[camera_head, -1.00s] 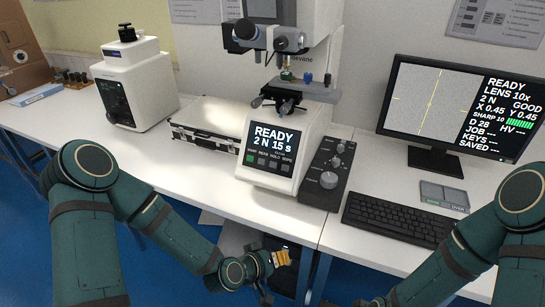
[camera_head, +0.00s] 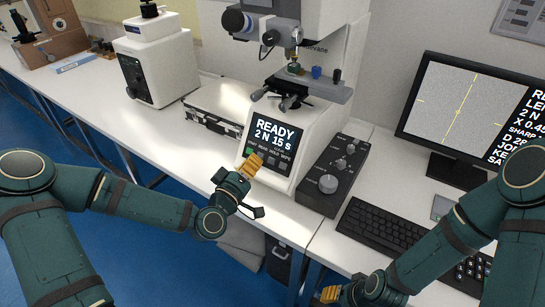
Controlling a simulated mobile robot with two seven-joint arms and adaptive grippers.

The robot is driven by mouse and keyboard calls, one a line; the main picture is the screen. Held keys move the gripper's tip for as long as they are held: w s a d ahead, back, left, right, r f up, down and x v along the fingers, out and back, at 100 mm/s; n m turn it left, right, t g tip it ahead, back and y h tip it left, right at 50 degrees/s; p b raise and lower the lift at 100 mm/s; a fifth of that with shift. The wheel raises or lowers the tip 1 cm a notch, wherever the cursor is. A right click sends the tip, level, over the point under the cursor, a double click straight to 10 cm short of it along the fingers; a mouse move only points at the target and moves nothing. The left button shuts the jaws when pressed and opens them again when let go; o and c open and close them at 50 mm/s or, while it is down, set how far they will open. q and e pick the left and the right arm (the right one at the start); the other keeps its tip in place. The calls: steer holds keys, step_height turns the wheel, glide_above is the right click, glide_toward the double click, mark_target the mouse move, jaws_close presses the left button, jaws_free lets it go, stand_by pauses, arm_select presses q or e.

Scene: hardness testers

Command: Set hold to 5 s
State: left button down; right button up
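The hardness tester (camera_head: 305,121) stands on the white bench. Its tilted front display (camera_head: 275,138) reads READY, 2 N, 15 s. A row of small labelled buttons sits under it, one green at the left; HOLD (camera_head: 274,160) appears among the labels, which are small and hard to read. My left gripper (camera_head: 252,165) is just in front of the lower left of this panel, its yellow fingertips together and empty. It covers part of the panel's lower left edge; I cannot tell whether it touches. My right gripper (camera_head: 331,294) is low at the bottom edge, partly hidden by its arm.
A black knob box (camera_head: 335,178) stands right of the tester, with a keyboard (camera_head: 384,226) and monitor (camera_head: 460,110) farther right. A silver case (camera_head: 217,112) and a white instrument (camera_head: 158,62) stand to the left. The bench's front edge is below my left gripper.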

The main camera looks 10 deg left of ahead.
mark_target(271, 161)
arm_select(q)
steer(key=shift+a+r, duration=0.15)
steer(key=shift+r, duration=0.05)
steer(key=shift+w+d+f+b, duration=0.45)
steer(key=shift+w+f+b, duration=0.3)
steer(key=shift+w, duration=0.45)
steer(key=shift+w+d+f+b, duration=0.45)
steer(key=shift+w+f+b, duration=0.3)
steer(key=shift+w, duration=0.45)
steer(key=shift+w+d+f+b, duration=0.45)
steer(key=shift+w+f+b, duration=0.3)
steer(key=shift+w, duration=0.45)
steer(key=shift+w+f, duration=0.1)
steer(key=shift+f, duration=0.05)
steer(key=shift+w+d+f+b, duration=0.1)
steer(key=shift+w+f+b, duration=0.05)
steer(key=shift+w+b, duration=0.15)
